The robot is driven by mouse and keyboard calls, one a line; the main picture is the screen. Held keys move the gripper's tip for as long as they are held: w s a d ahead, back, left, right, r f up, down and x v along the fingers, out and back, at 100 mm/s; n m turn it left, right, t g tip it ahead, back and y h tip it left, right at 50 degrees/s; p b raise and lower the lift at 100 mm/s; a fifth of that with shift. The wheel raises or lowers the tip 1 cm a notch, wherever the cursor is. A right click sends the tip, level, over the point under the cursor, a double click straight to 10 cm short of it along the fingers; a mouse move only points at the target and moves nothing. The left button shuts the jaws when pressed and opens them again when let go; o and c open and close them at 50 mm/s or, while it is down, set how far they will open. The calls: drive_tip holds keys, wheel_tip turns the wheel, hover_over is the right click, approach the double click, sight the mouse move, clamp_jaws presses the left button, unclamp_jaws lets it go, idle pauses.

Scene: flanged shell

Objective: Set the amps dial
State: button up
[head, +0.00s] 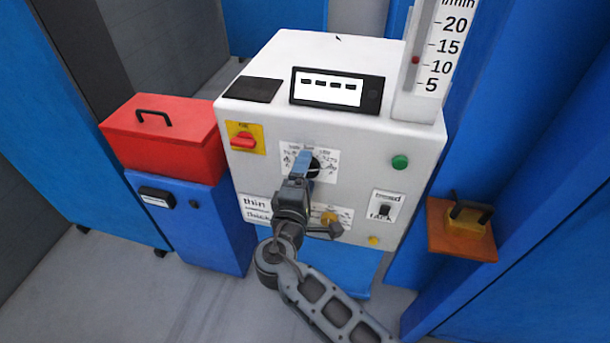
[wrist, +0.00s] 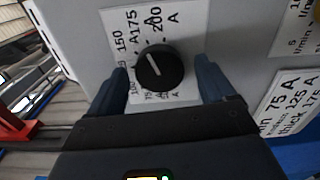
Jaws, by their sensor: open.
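The amps dial (wrist: 165,72) is a round black knob with a white pointer line on a white scale plate (wrist: 190,30) marked in amps. In the wrist view the pointer leans to the upper left, roughly toward the 150 A and 175 A marks; I cannot tell exactly which. My gripper (wrist: 161,66) is open, one blue finger on each side of the dial, and a gap shows on the right. I cannot tell whether the left finger touches it. In the head view my gripper (head: 304,165) is in front of the plate and hides most of the dial (head: 315,168).
The white machine (head: 420,150) also has a red switch (head: 243,140), a green button (head: 400,162), a toggle (head: 385,210), a yellow knob (head: 329,217) and a display (head: 337,90). A red toolbox (head: 165,150) stands left; an orange shelf (head: 460,245) is at right.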

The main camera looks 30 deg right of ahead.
drive_tip(key=b+v, duration=0.1)
drive_tip(key=v, duration=0.7)
drive_tip(key=shift+w, duration=0.1)
drive_tip(key=s+f+m+g+y, duration=0.1)
drive_tip(key=s+f+y, duration=0.45)
drive_tip(key=s, duration=0.45)
drive_tip(key=s+f+m+g+y, duration=0.1)
drive_tip(key=s+f+y, duration=0.4)
drive_tip(key=s, duration=0.6)
drive_tip(key=s+d+r+m+t+y, duration=0.1)
drive_tip(key=s+r+m, duration=0.7)
drive_tip(key=s+r, duration=0.8)
wheel_tip(320, 180, up, 3)
drive_tip(key=d+t, duration=0.1)
drive_tip(key=t, duration=0.1)
drive_tip(key=shift+d+f+t+y, duration=0.15)
drive_tip(key=shift+d+t+y, duration=0.15)
drive_tip(key=shift+t+y, duration=0.1)
